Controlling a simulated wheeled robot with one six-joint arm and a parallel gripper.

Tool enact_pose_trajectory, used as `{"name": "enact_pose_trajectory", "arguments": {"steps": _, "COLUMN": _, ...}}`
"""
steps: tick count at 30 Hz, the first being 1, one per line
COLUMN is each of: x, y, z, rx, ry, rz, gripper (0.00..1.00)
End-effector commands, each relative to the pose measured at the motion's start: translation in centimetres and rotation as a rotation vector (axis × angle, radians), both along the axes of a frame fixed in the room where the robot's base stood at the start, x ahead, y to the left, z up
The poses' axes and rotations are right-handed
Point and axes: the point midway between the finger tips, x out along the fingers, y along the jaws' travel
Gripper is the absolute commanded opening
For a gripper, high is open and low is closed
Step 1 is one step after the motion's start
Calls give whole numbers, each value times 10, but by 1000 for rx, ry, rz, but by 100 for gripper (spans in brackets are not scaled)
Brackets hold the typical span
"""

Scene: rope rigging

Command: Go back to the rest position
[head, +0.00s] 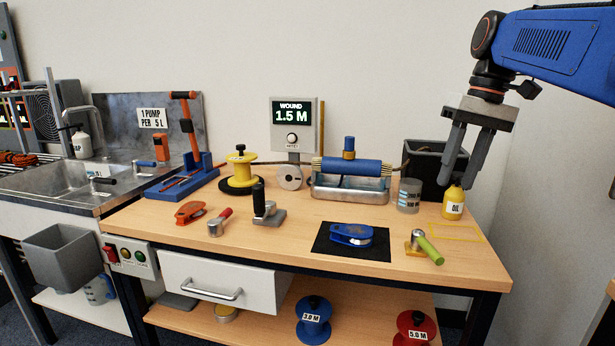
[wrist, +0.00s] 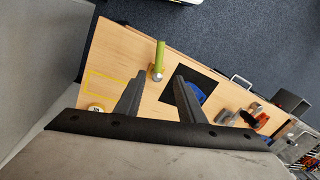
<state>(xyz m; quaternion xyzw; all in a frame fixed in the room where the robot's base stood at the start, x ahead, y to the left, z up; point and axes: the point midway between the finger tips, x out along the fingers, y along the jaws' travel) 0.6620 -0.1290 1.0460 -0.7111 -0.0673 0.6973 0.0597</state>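My gripper (head: 462,160) hangs from the blue arm above the right end of the wooden workbench (head: 330,222). Its two grey fingers point down and stand apart, with nothing between them. The fingers also show in the wrist view (wrist: 156,95), spread over the bench. In the head view the gripper overlaps the yellow oil bottle (head: 453,205); the wrist view shows the bottle's top (wrist: 97,107) to the left of the fingers.
A green-handled tool (head: 428,249) and a blue pulley block (head: 352,235) on a black mat (head: 375,252) lie near the front edge. A black bin (head: 425,165) and a clear cup (head: 409,196) stand behind. A yellow outlined rectangle (head: 470,231) is empty.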

Motion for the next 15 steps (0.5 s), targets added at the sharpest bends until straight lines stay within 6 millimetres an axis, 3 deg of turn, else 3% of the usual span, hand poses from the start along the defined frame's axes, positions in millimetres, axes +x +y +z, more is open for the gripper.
{"name": "enact_pose_trajectory", "arguments": {"steps": 8, "x": -53, "y": 30, "z": -72, "rx": -71, "ry": -103, "rz": -29, "gripper": 36}}
{"name": "enact_pose_trajectory", "arguments": {"steps": 15, "x": -101, "y": 47, "z": -149, "rx": -124, "ry": -209, "rz": -45, "gripper": 36}}
